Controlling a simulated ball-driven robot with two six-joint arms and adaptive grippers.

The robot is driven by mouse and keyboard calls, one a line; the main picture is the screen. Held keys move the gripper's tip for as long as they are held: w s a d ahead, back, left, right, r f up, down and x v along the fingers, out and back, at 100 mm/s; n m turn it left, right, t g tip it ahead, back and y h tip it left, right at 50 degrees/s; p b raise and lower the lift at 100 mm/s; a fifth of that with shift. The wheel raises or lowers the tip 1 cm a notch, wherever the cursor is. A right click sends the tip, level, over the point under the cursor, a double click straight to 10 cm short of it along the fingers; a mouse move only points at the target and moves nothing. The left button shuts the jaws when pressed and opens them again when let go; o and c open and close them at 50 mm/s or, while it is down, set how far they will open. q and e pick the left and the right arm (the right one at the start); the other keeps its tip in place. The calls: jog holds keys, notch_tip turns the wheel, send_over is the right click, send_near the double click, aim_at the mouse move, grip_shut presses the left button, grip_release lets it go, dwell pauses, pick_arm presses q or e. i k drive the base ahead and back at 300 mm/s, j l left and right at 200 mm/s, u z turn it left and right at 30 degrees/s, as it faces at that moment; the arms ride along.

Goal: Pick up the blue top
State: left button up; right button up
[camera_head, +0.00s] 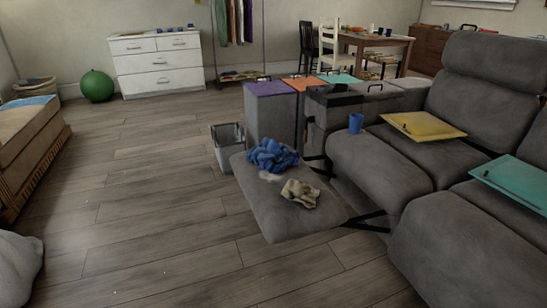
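A crumpled blue top (272,156) lies in a heap on the raised grey footrest (270,215) of the sofa, near its far end. A crumpled beige cloth (300,193) lies nearer on the same footrest, to the right. A small whitish patch shows between the two. Neither of my grippers shows in the head view.
A grey bin (228,146) stands left of the footrest. The grey sofa (450,240) fills the right, with a blue cup (355,123), a yellow folder (423,126) and a teal folder (513,182). The wooden floor (140,220) at left is mostly clear.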

aim_at(271, 156)
jog(key=i+j+z, duration=0.3)
jog(key=i+j, duration=0.8)
